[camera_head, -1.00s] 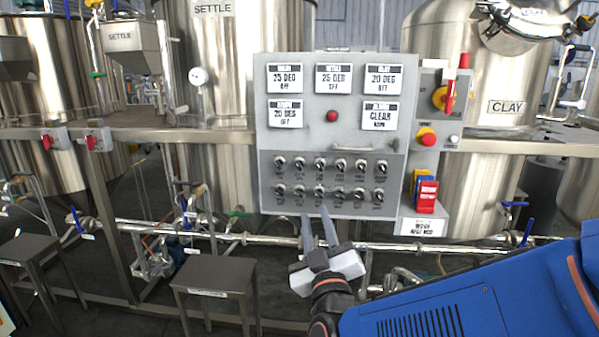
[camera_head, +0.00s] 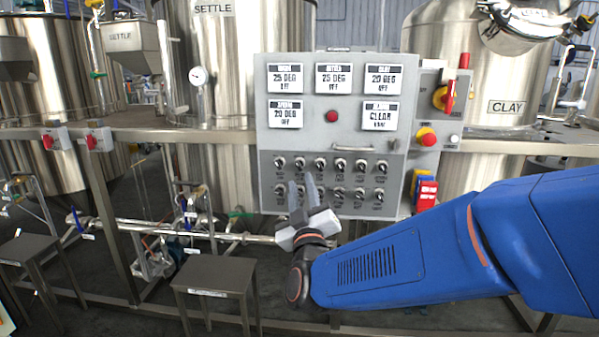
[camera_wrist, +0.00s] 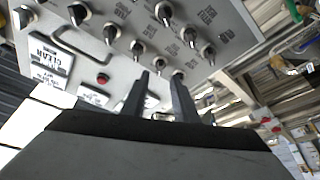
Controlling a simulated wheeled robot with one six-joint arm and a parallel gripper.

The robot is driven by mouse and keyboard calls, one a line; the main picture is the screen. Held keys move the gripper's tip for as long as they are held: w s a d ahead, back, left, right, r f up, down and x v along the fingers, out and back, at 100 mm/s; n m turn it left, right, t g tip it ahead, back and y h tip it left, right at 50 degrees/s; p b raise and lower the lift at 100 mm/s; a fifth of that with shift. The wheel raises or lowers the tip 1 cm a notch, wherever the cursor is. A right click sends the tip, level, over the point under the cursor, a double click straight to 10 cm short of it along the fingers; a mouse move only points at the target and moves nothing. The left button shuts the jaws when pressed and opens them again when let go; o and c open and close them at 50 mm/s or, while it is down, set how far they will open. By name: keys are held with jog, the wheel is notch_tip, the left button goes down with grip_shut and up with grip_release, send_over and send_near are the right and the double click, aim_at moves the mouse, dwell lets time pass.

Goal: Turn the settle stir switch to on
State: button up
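The grey control panel (camera_head: 262,130) stands in the middle of the head view, with two rows of black rotary switches on its lower part. The switch labels are too small to read, so I cannot tell which is the settle stir switch. My gripper (camera_head: 302,183) is in front of the lower row, toward its left side, and hides part of some switches there. Its two fingers are apart with nothing between them. In the wrist view the fingers (camera_wrist: 160,82) point at the panel (camera_wrist: 225,12), with switches (camera_wrist: 137,47) beyond the tips. I see no clear contact.
Display labels and a red lamp (camera_head: 331,116) are on the panel's upper part. A red emergency button (camera_head: 427,137) and a red-handled switch (camera_head: 447,97) are at its right. A handle bar (camera_head: 353,148) sticks out above the switches. A stool (camera_head: 214,274) stands below left.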

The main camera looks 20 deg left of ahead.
aim_at(299, 168)
jog(key=shift+x, duration=3.15)
jog(key=shift+c, duration=0.7)
grip_shut()
